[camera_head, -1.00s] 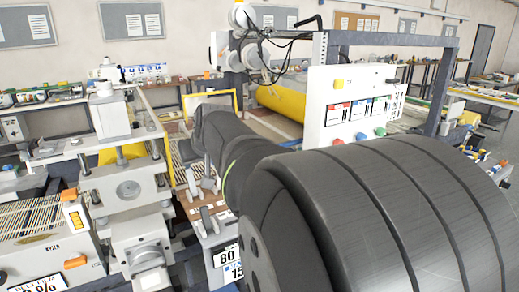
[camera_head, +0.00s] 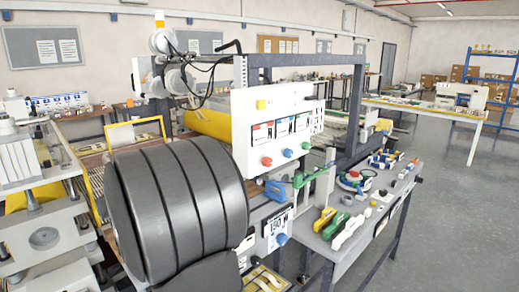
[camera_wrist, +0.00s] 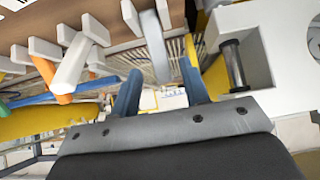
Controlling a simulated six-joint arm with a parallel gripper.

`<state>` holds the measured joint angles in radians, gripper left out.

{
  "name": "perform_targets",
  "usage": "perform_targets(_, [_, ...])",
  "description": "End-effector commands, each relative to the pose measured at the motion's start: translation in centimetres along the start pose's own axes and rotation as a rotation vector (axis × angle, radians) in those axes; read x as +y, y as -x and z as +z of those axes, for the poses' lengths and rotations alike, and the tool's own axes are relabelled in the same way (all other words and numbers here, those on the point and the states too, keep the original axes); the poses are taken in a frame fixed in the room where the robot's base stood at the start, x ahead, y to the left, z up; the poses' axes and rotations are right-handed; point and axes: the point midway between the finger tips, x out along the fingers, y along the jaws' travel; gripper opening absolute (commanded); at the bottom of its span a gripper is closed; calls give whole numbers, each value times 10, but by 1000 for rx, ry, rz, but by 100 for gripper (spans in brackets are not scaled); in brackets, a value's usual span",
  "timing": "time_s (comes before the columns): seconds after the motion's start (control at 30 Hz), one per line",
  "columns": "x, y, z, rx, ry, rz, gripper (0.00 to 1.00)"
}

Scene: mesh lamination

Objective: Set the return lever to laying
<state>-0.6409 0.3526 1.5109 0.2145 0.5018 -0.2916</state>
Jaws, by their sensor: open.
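In the wrist view my gripper (camera_wrist: 158,88) is open, with two blue fingers apart and nothing held between them. A grey lever-like bar (camera_wrist: 155,48) stands just ahead of the fingertips, roughly in line with the gap; I cannot tell whether they touch. To its left is a row of levers: a white one (camera_wrist: 72,62), with orange and green ones beyond. No readable label shows which is the return lever or where laying is. In the head view my dark arm hides the gripper and the area in front of it.
In the head view a white control panel (camera_head: 245,135) with coloured buttons stands right of my arm. A bench (camera_head: 385,205) with coloured tools lies further right. A white block with a dark roller (camera_wrist: 235,65) is close to the gripper's right in the wrist view.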

Motion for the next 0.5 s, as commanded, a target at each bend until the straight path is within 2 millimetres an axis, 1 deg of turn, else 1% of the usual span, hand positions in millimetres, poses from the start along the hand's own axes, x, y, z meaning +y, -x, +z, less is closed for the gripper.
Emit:
perform_targets(0.03, [0, -9, 0, -2, 0, 0, 42])
perform_targets(0.2, [0, -29, 0, -1, 0, 0, 42])
perform_targets(0.33, [0, -38, 0, -1, -1, 0, 42])
perform_targets(0.5, [0, -43, 0, 0, -1, 0, 42])
